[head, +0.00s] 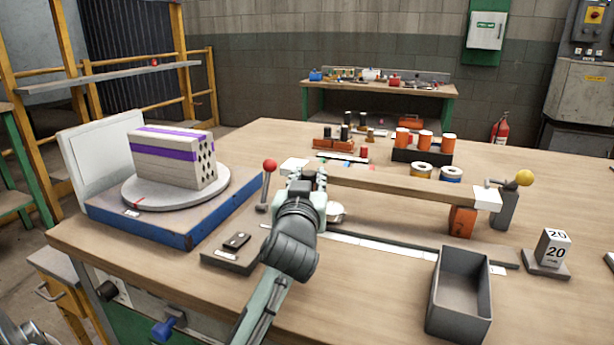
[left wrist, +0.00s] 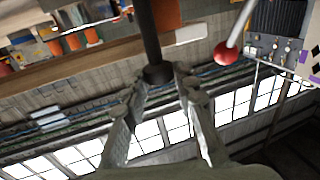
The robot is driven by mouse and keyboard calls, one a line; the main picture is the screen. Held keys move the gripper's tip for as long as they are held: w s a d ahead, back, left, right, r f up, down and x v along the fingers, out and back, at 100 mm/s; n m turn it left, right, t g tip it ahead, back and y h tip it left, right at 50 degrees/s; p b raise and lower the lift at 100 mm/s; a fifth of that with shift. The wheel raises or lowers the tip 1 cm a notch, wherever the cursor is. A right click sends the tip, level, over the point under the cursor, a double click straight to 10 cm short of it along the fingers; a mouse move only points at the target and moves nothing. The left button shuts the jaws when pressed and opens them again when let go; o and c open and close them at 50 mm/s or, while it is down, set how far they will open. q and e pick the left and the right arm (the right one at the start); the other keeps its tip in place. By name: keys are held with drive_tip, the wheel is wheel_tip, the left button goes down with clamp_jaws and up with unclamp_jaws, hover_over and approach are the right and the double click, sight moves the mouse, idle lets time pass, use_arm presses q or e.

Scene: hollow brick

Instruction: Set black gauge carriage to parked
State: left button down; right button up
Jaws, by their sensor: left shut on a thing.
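My left gripper (head: 308,182) reaches over the bench at the middle of the head view, in front of the left end of a long wooden bar. In the left wrist view its fingers (left wrist: 165,85) are closed around the round end of a black post (left wrist: 150,30). My arm and gripper hide most of this post in the head view, so I cannot tell how it joins the black gauge carriage. A low dark rail with a white strip (head: 375,244) runs right from beneath my arm.
A red-knobbed lever (head: 269,166) stands just left of my gripper and also shows in the left wrist view (left wrist: 228,53). A hollow brick (head: 172,160) sits on a round turntable at left. A grey open bin (head: 460,318) stands front right. A yellow-knobbed post (head: 524,178) is at right.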

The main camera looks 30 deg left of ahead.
use_arm(q)
drive_tip(key=shift+a, duration=0.25)
drive_tip(key=c, duration=1.2)
unclamp_jaws()
drive_tip(key=shift+s, duration=0.1)
drive_tip(key=shift+s+d, duration=0.25)
drive_tip(key=v, duration=0.6)
drive_tip(key=shift+s+d, duration=0.15)
drive_tip(key=shift+s, duration=0.25)
drive_tip(key=shift+f, duration=0.1)
